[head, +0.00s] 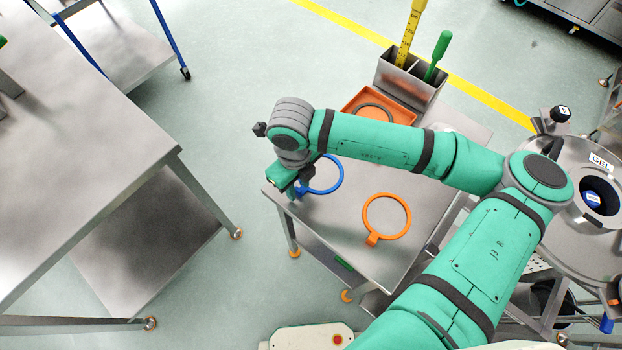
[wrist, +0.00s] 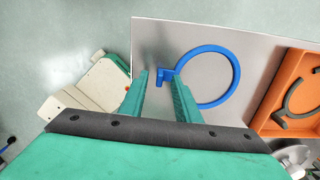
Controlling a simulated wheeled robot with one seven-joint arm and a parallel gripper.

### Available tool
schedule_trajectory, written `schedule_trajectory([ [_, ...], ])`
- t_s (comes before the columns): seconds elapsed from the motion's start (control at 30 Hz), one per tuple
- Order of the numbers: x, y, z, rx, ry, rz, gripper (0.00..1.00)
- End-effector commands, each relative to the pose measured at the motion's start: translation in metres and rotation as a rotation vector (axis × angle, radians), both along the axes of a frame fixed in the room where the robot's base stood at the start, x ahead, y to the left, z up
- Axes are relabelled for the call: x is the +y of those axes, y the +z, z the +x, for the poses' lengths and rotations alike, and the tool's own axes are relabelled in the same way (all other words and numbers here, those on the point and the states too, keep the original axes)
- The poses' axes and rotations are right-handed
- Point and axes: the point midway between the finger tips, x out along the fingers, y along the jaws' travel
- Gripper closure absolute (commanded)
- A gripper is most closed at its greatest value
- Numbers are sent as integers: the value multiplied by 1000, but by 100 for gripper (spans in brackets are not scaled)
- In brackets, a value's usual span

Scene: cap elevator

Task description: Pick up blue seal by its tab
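The blue seal (head: 341,180) is a thin ring lying flat on a small steel table (head: 330,222). In the wrist view the blue seal (wrist: 237,72) lies right of centre, with its small tab (wrist: 164,77) on its left side. My gripper (wrist: 159,76) is open, and its two teal fingers reach down on either side of the tab, with a gap left between the fingers. I cannot tell whether the fingertips are level with the tab. In the head view my gripper (head: 297,193) is at the ring's left side and partly hides the tab.
An orange seal (head: 371,239) lies on the same table, nearer me. An orange tray (head: 352,104) with a dark ring stands at the back, beside a steel holder (head: 403,83) with yellow and green tools. A larger steel table (head: 95,150) stands left, across open floor.

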Motion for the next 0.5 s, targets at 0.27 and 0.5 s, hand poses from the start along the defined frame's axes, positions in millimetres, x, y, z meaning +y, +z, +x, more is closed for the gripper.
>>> schedule_trajectory([
  [0.27, 0, 0, 0, 0, 0, 0, 87],
  [0.5, 0, 0, 0, 0, 0, 0, 100],
])
